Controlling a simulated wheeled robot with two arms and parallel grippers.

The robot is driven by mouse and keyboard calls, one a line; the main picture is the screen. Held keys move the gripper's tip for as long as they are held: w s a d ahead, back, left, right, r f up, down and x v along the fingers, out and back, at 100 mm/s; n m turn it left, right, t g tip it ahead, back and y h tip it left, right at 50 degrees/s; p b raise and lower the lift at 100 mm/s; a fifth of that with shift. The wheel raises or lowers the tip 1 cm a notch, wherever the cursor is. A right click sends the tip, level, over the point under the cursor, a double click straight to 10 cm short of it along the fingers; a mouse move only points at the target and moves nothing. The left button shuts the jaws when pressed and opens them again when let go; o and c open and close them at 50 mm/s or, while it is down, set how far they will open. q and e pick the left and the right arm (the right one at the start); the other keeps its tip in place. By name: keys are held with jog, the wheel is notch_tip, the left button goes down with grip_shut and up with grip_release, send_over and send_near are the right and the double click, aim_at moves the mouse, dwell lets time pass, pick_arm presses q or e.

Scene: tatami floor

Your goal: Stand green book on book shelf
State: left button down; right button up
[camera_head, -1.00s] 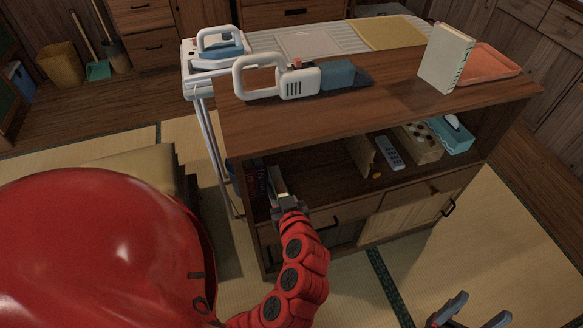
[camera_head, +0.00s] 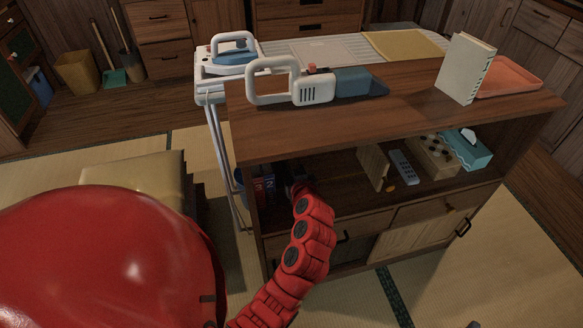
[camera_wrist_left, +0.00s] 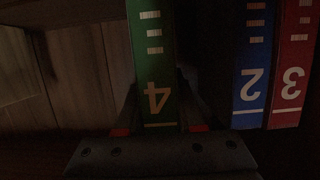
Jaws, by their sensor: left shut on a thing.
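The green book, marked 4, is upright in the left wrist view (camera_wrist_left: 154,60), between the fingers of my left gripper (camera_wrist_left: 160,125). My left gripper is shut on it. In the head view my left gripper (camera_head: 299,189) is inside the shelf's open compartment, and the green book is hidden or too dark to make out. The blue book 2 (camera_head: 270,186) and red book 3 (camera_head: 258,189) stand upright at the compartment's left end. In the wrist view a gap separates green from blue (camera_wrist_left: 252,70). The book shelf (camera_head: 400,100) is brown wood. Only a dark tip of my right gripper (camera_head: 474,324) shows.
On the shelf top are a handheld vacuum (camera_head: 315,85), a pale book (camera_head: 465,68) and an orange tray (camera_head: 508,77). In the compartment, right of my arm, are a wooden bookend (camera_head: 373,166), a remote (camera_head: 403,167) and a tissue box (camera_head: 467,150).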

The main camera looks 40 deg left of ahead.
pick_arm(q)
jog(key=shift+f, duration=0.15)
jog(key=c, duration=0.5)
grip_release()
